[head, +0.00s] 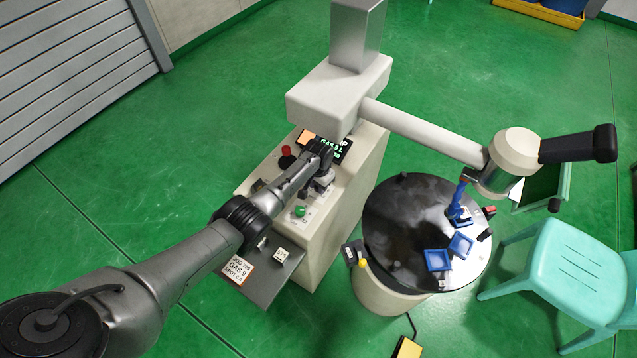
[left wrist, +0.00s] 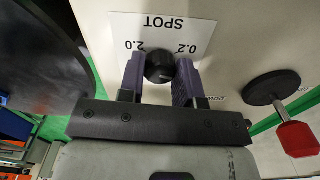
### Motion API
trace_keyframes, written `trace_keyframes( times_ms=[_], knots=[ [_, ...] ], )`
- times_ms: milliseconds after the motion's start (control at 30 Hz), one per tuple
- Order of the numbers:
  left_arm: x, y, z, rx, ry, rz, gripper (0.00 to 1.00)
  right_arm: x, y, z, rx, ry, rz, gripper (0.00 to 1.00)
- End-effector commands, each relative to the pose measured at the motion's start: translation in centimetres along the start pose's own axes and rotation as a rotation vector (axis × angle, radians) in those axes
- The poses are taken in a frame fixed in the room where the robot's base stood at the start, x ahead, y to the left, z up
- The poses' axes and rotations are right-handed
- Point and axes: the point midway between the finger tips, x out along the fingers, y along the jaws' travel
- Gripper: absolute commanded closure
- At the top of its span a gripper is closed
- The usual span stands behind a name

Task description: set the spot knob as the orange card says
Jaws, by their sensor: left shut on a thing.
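The black spot knob (left wrist: 160,66) sits on a white SPOT plate (left wrist: 190,30) marked 2.0 and 0.2, seen upside down in the left wrist view. My left gripper (left wrist: 160,75) is shut on the knob, one finger on each side. The knob's pointer mark is not clear. In the head view my left gripper (head: 322,168) is at the top of the pale console (head: 345,195) and hides the knob. The orange-edged card (head: 238,270) lies on the grey side shelf; it reads GAS 9 and a SPOT line whose number is too small to read. My right gripper is not in view.
A lit display (head: 337,148) behind the gripper reads GAS 9, partly hidden. A red-ended control (left wrist: 298,138) and a green button (head: 300,211) are close by. A round black table (head: 395,215) with blue trays stands right, under the machine's arm (head: 425,132).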

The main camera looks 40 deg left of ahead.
Motion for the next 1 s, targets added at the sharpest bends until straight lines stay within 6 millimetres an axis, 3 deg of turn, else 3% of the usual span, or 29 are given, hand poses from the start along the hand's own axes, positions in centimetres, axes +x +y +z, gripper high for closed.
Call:
trace_keyframes(
  times_ms=[400,1000],
  knots=[
    [-0.02,-0.01,-0.02,0.215,0.001,0.0,0.92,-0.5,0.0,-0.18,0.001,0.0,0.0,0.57],
    [0.04,-0.01,-0.02,0.264,0.001,0.0,0.92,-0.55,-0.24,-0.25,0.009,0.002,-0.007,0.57]
  ],
)
